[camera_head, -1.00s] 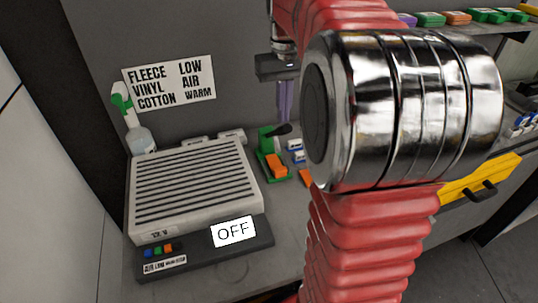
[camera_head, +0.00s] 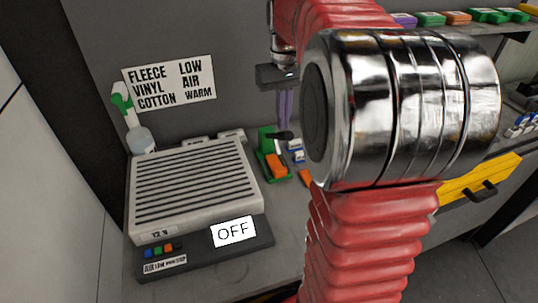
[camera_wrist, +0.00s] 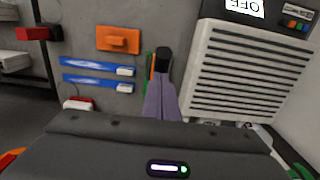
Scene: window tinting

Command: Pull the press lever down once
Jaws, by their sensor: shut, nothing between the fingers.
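The small press (camera_head: 266,141) stands on the bench right of the vented machine, with a green frame, an orange block at its base and a dark lever (camera_head: 284,135) sticking out to the right. The lever looks about level. My gripper (camera_head: 285,127) is shut and empty, its purple fingers pointing down with their tips at the lever's knob. In the wrist view the shut fingers (camera_wrist: 160,90) reach to the black knob (camera_wrist: 163,54), and they look to be touching it. The press body is mostly hidden there behind the fingers.
The vented white machine (camera_head: 192,185) with an OFF display (camera_head: 233,231) is left of the press. A spray bottle (camera_head: 138,132) stands behind it. Blue-and-white items (camera_wrist: 97,67) and an orange block (camera_wrist: 119,39) lie beside the press. My arm hides the bench to the right.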

